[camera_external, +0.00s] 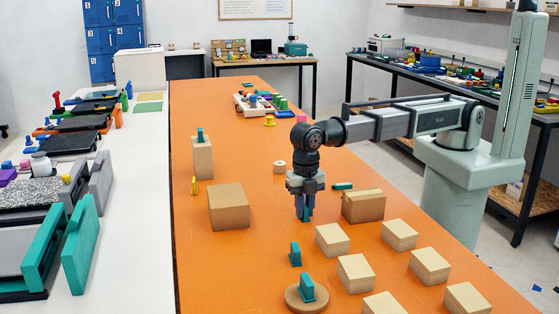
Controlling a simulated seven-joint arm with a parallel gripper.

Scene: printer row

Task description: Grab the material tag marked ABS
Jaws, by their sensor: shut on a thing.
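My gripper (306,212) points down over the orange table (240,270), left of a brown box. It is shut on a small teal tag (307,214), low at the table top; I cannot tell whether the tag touches the table. Other teal tags are in view: one stands on a tall wooden block (202,160), one (295,254) stands on the table in front, one (307,288) is on a round wooden disc, and a teal piece (343,186) lies behind the brown box. No lettering is legible, so I cannot tell which is marked ABS.
A large brown box (228,208) stands left of my gripper and a smaller brown box (363,206) right of it. Several pale wooden blocks (356,273) fill the front right. A small pale roll (280,167) is behind. The table's left-front area is clear.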

